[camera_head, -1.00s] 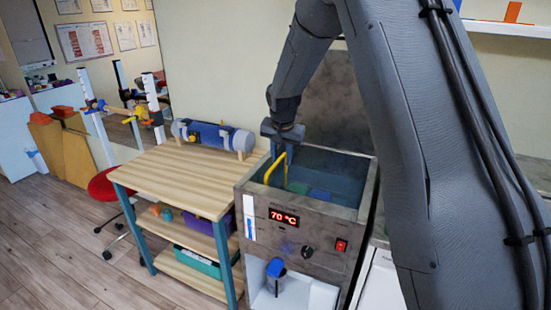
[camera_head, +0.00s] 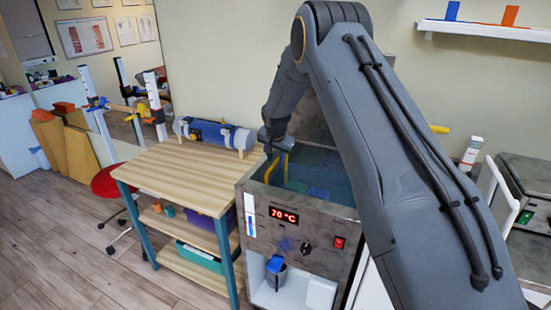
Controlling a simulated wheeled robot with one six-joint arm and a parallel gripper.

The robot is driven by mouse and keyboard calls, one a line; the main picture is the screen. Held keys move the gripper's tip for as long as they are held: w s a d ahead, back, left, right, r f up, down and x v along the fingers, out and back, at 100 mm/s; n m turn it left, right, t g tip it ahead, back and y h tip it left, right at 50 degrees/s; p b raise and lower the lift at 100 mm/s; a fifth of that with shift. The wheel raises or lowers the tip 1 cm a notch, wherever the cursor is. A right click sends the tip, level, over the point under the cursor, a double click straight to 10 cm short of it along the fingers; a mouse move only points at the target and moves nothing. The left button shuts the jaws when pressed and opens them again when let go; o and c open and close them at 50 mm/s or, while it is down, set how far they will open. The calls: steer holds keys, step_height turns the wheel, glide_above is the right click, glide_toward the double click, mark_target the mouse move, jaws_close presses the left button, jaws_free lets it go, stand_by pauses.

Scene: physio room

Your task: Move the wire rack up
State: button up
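The steel water bath (camera_head: 262,235) stands right of the wooden cart, its display reading 70 °C. The wire rack shows only as a yellow handle (camera_head: 285,169) at the left of the open tank. The rest of the rack is under water or hidden. Blurred blue and green shapes (camera_head: 318,192) lie in the water. My gripper (camera_head: 277,151) points down at the top of the yellow handle, overlapping it in the picture. The fingers are too small and dark to tell whether they are closed on it. My arm hides the tank's right side.
The wooden cart (camera_head: 180,178) has a clear top except for a blue-grey roller (camera_head: 217,135) at its back. A wall shelf (camera_head: 490,31) is at upper right. Another steel appliance (camera_head: 525,185) and a white handheld device (camera_head: 472,151) are at right.

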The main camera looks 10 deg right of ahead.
steer(key=shift+f, duration=0.1)
steer(key=shift+c, duration=0.3)
jaws_close()
steer(key=shift+w, duration=0.1)
step_height(320, 180, up, 16)
steer(key=shift+f, duration=0.15)
steer(key=shift+w, duration=0.15)
jaws_free()
steer(key=shift+o, duration=0.3)
